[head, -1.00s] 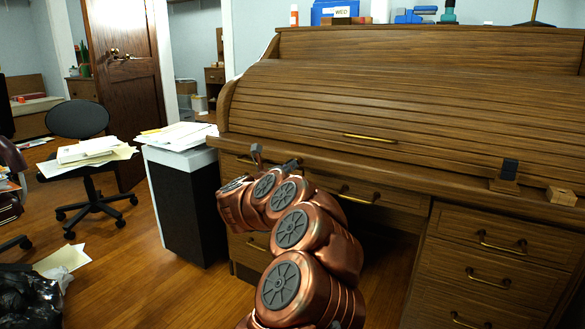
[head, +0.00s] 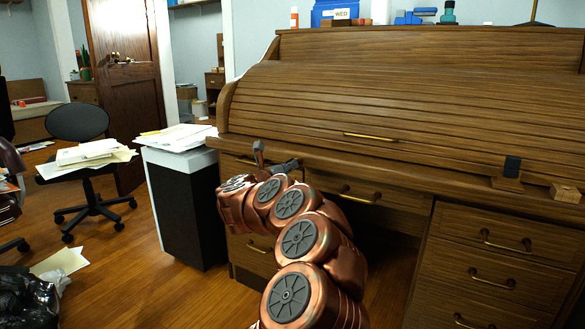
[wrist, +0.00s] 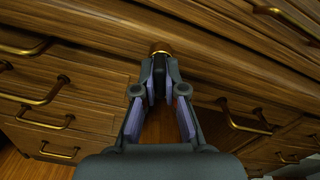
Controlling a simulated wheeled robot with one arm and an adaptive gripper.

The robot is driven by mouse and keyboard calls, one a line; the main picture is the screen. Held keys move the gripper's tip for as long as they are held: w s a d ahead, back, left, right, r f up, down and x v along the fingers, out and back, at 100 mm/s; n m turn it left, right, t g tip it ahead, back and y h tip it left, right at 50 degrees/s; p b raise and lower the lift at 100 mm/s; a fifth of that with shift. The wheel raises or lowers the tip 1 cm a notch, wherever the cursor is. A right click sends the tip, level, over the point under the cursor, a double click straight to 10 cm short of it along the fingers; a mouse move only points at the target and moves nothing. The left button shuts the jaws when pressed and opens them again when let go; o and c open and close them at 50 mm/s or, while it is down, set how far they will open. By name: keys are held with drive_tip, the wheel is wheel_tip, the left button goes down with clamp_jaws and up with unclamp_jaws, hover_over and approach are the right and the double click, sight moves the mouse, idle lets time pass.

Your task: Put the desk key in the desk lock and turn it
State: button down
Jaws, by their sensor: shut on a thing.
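My gripper (wrist: 160,85) is shut, its fingertips close together in the wrist view, on what I take to be the desk key. The key is mostly hidden between the fingers. A small brass-coloured round piece (wrist: 161,47) shows just beyond the fingertips, against the desk's wooden front; I cannot tell whether it is the key or the lock, or whether the key is inserted. In the head view the brown roll-top desk (head: 400,100) is closed. My gripper (head: 272,160) is at the left part of its front edge, partly hidden by my copper arm.
Brass-handled drawers (head: 480,262) flank the open knee space. A black-and-white cabinet (head: 185,205) with papers stands left of the desk. A dark block (head: 511,167) and a small wooden block (head: 565,193) sit on the right ledge. An office chair (head: 85,165) is farther left.

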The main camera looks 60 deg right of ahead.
drive_tip(key=shift+f+m+b, duration=0.1)
drive_tip(key=shift+m+b, duration=0.3)
drive_tip(key=shift+b, duration=0.3)
drive_tip(key=c, duration=0.8)
unclamp_jaws()
drive_tip(key=shift+c, duration=0.2)
drive_tip(key=shift+a, duration=0.1)
drive_tip(key=shift+s+a+b, duration=0.15)
drive_tip(key=shift+a+b, duration=0.85)
drive_tip(key=shift+a, duration=1.9)
